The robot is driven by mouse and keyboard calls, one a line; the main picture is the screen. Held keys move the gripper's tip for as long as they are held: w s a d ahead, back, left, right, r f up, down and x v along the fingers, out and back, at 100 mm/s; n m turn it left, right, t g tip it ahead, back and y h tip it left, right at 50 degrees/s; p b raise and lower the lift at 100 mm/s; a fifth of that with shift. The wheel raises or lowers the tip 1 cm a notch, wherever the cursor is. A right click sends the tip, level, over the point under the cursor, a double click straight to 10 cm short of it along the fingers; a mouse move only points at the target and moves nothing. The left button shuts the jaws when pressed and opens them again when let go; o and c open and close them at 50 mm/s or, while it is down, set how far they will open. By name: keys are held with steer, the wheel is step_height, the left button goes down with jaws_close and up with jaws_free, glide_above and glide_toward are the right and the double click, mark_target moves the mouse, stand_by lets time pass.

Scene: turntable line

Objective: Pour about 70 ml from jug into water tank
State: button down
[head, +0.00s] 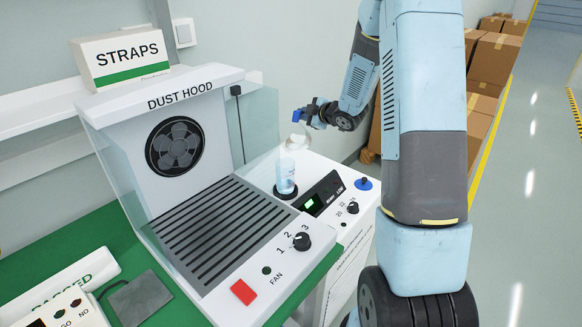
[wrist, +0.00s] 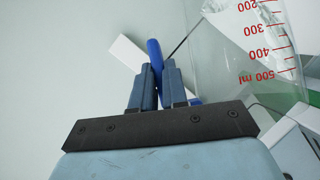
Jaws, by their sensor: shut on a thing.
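My gripper (head: 309,115) is shut on the blue handle (wrist: 154,52) of the clear jug (wrist: 245,38). The jug's red scale, from 200 to 500 ml, shows at the upper right of the wrist view. In the head view, the jug is a faint, see-through shape just above the water tank (head: 286,172). Its exact tilt and water level are hard to tell there. The tank is a clear upright vessel with pale blue liquid low in it. It stands on a dark round seat on the white machine. I cannot make out a stream of water.
The white machine has a small lit display (head: 311,203), a black knob (head: 353,207) and a blue knob (head: 363,184). The dust hood (head: 205,140), with a clear side panel, stands close on the left. A straps box (head: 122,60) sits above it. Cartons (head: 488,70) stand behind my arm.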

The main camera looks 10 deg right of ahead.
steer(key=shift+s+a+r+n+t+p, duration=0.4)
steer(key=shift+s+r+t+p, duration=0.1)
steer(key=shift+r+p, duration=0.25)
stand_by(0.5)
steer(key=shift+s+a+r+n+t+p, duration=0.5)
steer(key=shift+s+r+n+p, duration=0.2)
steer(key=shift+p, duration=0.95)
stand_by(1.6)
steer(key=w+f, duration=0.1)
steer(key=d+f+m+g, duration=0.1)
steer(key=w+f+m+g, duration=0.1)
steer(key=shift+w+d+f, duration=0.15)
steer(key=shift+w+d, duration=0.15)
steer(key=shift+d, duration=0.1)
steer(key=shift+w+d+f+m+g+y+b, duration=0.2)
steer(key=shift+w+f+m+g+y+b, duration=0.15)
steer(key=shift+f+m+g+b, duration=0.35)
steer(key=shift+f, duration=0.1)
stand_by(1.2)
